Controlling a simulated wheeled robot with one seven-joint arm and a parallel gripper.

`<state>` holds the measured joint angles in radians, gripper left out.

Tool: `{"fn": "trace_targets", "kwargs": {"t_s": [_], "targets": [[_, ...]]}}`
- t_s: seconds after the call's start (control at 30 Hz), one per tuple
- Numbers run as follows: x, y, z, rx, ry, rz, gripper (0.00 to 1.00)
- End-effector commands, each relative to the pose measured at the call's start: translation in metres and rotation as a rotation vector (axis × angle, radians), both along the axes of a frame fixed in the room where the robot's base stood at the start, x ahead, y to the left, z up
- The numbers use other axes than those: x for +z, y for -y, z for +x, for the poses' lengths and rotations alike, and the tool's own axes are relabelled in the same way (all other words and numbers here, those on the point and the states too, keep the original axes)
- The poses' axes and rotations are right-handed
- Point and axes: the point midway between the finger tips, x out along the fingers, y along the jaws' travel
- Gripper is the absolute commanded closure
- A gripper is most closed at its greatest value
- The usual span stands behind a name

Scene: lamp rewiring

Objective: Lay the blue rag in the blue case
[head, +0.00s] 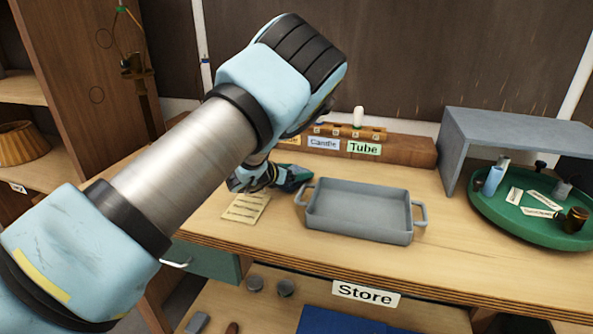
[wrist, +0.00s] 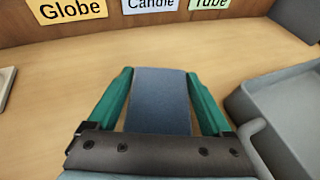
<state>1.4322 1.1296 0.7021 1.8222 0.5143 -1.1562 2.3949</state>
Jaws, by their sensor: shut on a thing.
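My gripper (wrist: 160,75) is shut on a flat blue-grey cloth, which I take for the blue rag (wrist: 160,100). The rag spans the space between the two green fingers in the wrist view. In the head view my gripper (head: 292,178) is low over the workbench, left of the grey tray; the rag cannot be made out there. A flat blue thing (head: 345,321), likely the blue case, shows at the bottom edge of the head view, on the lower shelf below the Store label. Most of it is cut off, so its inside is hidden.
A grey two-handled tray (head: 360,212) stands right of my gripper. A paper note (head: 246,208) lies to the left. A wooden block with labels (head: 400,150) is behind. A green round tray (head: 540,225) with small items sits at the right, by a grey shelf (head: 520,125).

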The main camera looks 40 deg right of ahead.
Motion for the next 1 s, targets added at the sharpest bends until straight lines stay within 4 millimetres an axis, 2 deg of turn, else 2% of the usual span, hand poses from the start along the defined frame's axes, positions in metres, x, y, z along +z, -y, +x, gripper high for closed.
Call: {"fn": "trace_targets", "kwargs": {"t_s": [0.13, 0.17, 0.27, 0.63, 0.77, 1.0], "targets": [[-0.004, 0.0, 0.0, 0.0, 0.0, 0.0, 0.7], [-0.002, 0.0, 0.0, 0.0, 0.0, 0.0, 0.12], [-0.002, 0.0, 0.0, 0.0, 0.0, 0.0, 0.01], [0.001, -0.003, 0.0, 0.001, 0.0, 0.0, 0.0], [0.007, -0.021, -0.003, 0.003, 0.0, -0.001, 0.0], [0.027, -0.068, -0.012, 0.003, 0.001, -0.003, 0.0]]}}
